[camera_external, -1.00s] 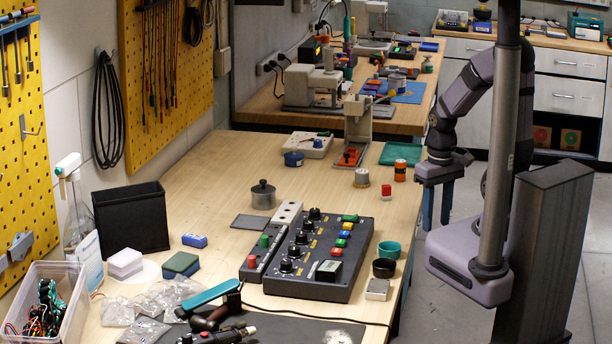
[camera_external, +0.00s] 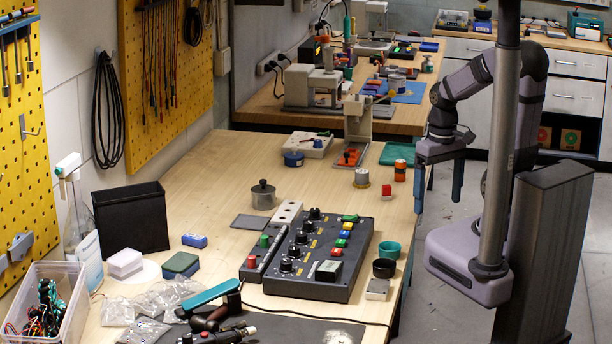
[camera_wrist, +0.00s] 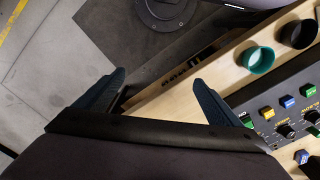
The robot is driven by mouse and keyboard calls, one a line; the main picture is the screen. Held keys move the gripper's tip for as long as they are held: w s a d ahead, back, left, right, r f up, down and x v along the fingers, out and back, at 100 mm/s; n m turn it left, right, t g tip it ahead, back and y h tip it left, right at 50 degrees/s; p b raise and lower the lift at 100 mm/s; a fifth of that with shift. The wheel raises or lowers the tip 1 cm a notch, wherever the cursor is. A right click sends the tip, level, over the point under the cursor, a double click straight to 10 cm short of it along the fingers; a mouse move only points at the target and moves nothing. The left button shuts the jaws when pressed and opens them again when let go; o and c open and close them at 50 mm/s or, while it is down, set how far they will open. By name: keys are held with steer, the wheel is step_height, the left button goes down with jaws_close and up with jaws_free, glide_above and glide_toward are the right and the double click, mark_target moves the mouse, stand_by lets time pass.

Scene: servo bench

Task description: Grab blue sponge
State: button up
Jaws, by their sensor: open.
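A small blue block (camera_external: 194,240) with a pale mark lies on the wooden bench left of centre. Nearer the front left is a block with a green top and a blue lower part (camera_external: 181,265). I cannot tell for sure which of these is the blue sponge. My gripper (camera_external: 438,192) is open and empty, with its fingers pointing down beyond the bench's right edge, far from both blocks. In the wrist view, my gripper (camera_wrist: 160,82) shows two spread dark blue fingers with nothing between them. Neither block can be made out in the wrist view.
A black control box with knobs (camera_external: 320,258) stands mid-bench, with a teal cup (camera_external: 389,251) and a black cup (camera_external: 384,268) to its right. A black bin (camera_external: 131,218) and white blocks (camera_external: 125,263) are at left. Bare wood lies behind the metal pot (camera_external: 263,195).

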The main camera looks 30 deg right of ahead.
steer(key=w+a+r+n+t+h+b, duration=0.1)
steer(key=w+a+n+t+h, duration=0.15)
steer(key=w+n, duration=0.4)
steer(key=w+a+r+n+t+h+b, duration=0.1)
steer(key=w+a+n, duration=0.2)
steer(key=w+n, duration=0.35)
steer(key=w+a+n+t, duration=0.3)
steer(key=w+a+n, duration=0.3)
steer(key=a, duration=0.2)
steer(key=n+t+y+b, duration=0.45)
steer(key=n+y, duration=0.65)
steer(key=n, duration=1.2)
glide_above(184, 262)
steer(key=s+d+p, duration=0.1)
steer(key=s+d, duration=0.3)
steer(key=shift+s+a+f+n, duration=0.6)
steer(key=shift+a+f+n, duration=0.05)
steer(key=shift+n, duration=0.05)
steer(key=f, duration=0.3)
steer(key=shift+w+d, duration=0.15)
steer(key=shift+w, duration=0.1)
steer(key=shift+f, duration=0.45)
steer(key=shift+p+x, duration=0.8)
steer(key=shift+x, duration=0.85)
steer(key=shift+p+x, duration=0.8)
steer(key=shift+x, duration=1.25)
